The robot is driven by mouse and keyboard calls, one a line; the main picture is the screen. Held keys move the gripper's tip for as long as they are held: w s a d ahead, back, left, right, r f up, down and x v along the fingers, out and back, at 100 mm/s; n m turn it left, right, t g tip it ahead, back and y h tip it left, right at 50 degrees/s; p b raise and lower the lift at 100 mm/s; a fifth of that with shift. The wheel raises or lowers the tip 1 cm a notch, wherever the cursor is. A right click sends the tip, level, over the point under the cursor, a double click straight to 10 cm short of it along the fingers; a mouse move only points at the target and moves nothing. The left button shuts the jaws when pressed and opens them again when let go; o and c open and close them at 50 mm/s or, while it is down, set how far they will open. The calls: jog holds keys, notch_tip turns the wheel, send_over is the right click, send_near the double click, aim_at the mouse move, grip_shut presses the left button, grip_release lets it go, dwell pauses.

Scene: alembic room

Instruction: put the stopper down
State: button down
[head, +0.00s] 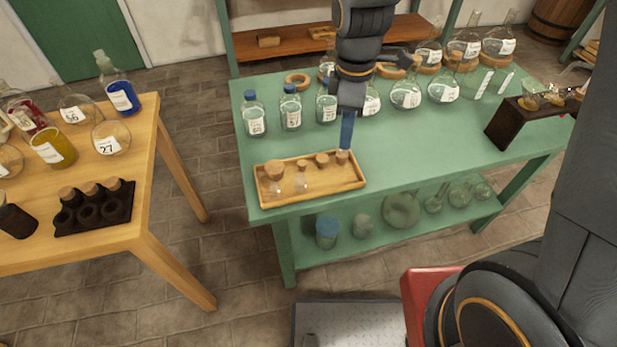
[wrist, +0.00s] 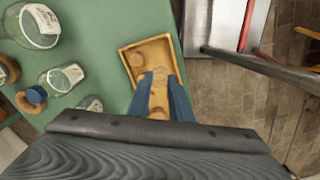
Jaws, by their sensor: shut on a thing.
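My gripper (head: 345,148) points down over the right end of the wooden tray (head: 330,188) on the green table. Its blue fingers (wrist: 162,82) also show in the wrist view, closed around a small stopper. The held stopper (head: 343,157) looks cork-brown and sits at the fingertips, low over the tray. Whether it touches the tray floor I cannot tell. The tray (wrist: 128,62) also shows in the wrist view, partly hidden by the fingers.
Labelled bottles (head: 291,110) (head: 254,117) stand behind the tray, with cork rings (head: 298,79) farther back. A dark wooden stand (head: 512,122) is at the table's right. A wooden table (head: 150,215) with flasks and a dark rack (head: 95,212) stands left. The green table right of the tray is clear.

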aim_at(341, 155)
jog(key=shift+s+a+r+n, duration=0.1)
jog(key=shift+s+a+n, duration=0.2)
jog(key=shift+n, duration=0.1)
jog(key=shift+f, duration=0.3)
jog(key=shift+f+p, duration=0.9)
jog(key=shift+f, duration=3.7)
jog(key=shift+f, duration=0.2)
jog(key=c, duration=1.6)
grip_release()
